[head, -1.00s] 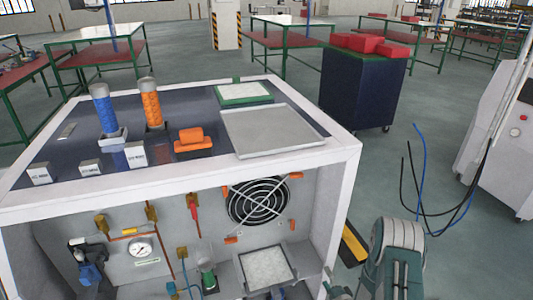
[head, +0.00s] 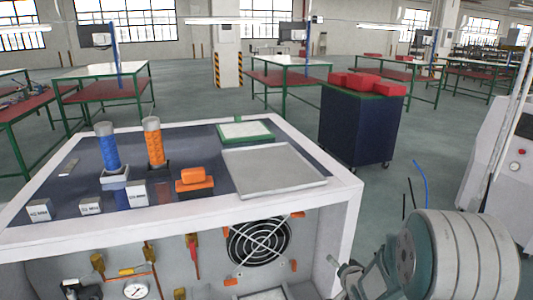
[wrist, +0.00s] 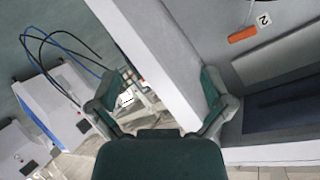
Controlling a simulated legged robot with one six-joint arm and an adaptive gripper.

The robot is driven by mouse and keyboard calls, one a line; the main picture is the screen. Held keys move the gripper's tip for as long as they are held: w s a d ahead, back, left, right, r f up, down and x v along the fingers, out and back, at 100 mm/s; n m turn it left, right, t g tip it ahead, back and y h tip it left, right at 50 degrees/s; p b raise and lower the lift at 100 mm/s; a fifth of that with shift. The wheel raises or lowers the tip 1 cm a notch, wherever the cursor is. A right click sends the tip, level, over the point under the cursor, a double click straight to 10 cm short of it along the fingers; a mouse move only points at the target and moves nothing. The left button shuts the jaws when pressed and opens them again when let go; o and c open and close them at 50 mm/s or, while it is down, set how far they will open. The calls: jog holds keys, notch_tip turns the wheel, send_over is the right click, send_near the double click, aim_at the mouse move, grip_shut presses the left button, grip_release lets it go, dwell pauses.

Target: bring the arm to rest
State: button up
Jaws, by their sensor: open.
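My gripper (wrist: 163,105) is open and empty in the wrist view, its two fingers spread apart. The white frame edge of the generator cabinet (wrist: 150,55) shows behind and between the fingers. In the head view my arm is at the lower right, beside the right side of the cabinet (head: 340,205); a rounded grey-white arm joint fills that corner. The gripper's fingertips cannot be made out clearly there.
On the cabinet top are a blue cylinder (head: 107,150), an orange cylinder (head: 153,145), an orange block (head: 194,180), a grey tray (head: 273,170) and small labelled blocks. A dark cart with red boxes (head: 367,83) stands behind. A white machine (head: 505,150) is at right.

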jog(key=s+r+n+g+h, duration=0.2)
jog(key=s+r, duration=0.4)
jog(key=r, duration=0.3)
jog(key=s+a+r+n+g, duration=0.1)
jog(key=s+a+r, duration=0.1)
jog(key=s, duration=0.6)
jog(key=s+a+r+n+g, duration=0.2)
jog(key=s+r, duration=0.2)
jog(key=s, duration=0.5)
jog(key=s+a+r+n+g+y, duration=0.1)
jog(key=s+r, duration=0.3)
jog(key=s, duration=0.5)
jog(key=shift+a+n+g, duration=0.4)
jog(key=shift+a+n, duration=0.05)
jog(key=shift+n, duration=0.05)
